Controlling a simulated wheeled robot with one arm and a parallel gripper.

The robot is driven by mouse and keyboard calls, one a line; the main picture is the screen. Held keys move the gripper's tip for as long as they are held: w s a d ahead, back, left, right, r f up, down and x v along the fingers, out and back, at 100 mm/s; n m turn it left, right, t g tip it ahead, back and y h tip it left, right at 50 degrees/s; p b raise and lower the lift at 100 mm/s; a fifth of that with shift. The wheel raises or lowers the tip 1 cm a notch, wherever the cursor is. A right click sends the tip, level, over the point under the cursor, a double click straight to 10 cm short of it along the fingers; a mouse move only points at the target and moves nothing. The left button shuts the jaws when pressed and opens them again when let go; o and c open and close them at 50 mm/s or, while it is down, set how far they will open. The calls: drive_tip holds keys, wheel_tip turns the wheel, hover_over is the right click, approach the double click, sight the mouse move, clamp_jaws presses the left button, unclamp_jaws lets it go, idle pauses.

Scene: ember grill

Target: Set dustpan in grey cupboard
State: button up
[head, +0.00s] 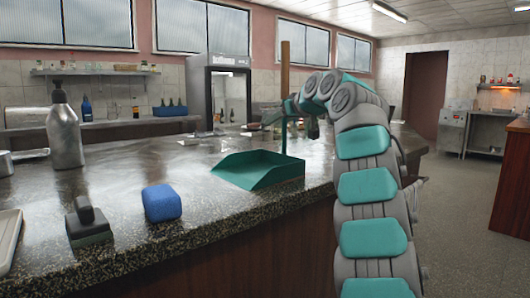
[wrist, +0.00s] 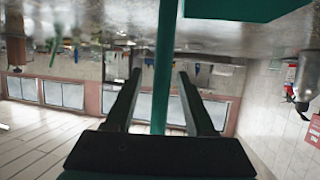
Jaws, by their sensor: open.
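The teal dustpan (head: 258,171) lies on the dark speckled counter, with its long handle standing upright at the back. The handle is teal low down and brown at the top. My gripper (head: 297,124) is beside the handle, above the pan, partly hidden by my arm in the head view. In the wrist view, which is upside down, my gripper (wrist: 159,76) is open, and the teal handle (wrist: 165,60) runs between its two fingers with gaps on both sides. I cannot make out a grey cupboard for certain.
On the counter (head: 170,240) stand a blue sponge (head: 162,203), a dark-handled block (head: 87,222), a metal bottle (head: 65,130) and a tray (head: 8,238) at the left edge. A tall glass-fronted cabinet (head: 219,90) stands behind. The floor (head: 465,215) at right is clear.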

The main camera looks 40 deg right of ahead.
clamp_jaws()
idle(0.4)
idle(1.0)
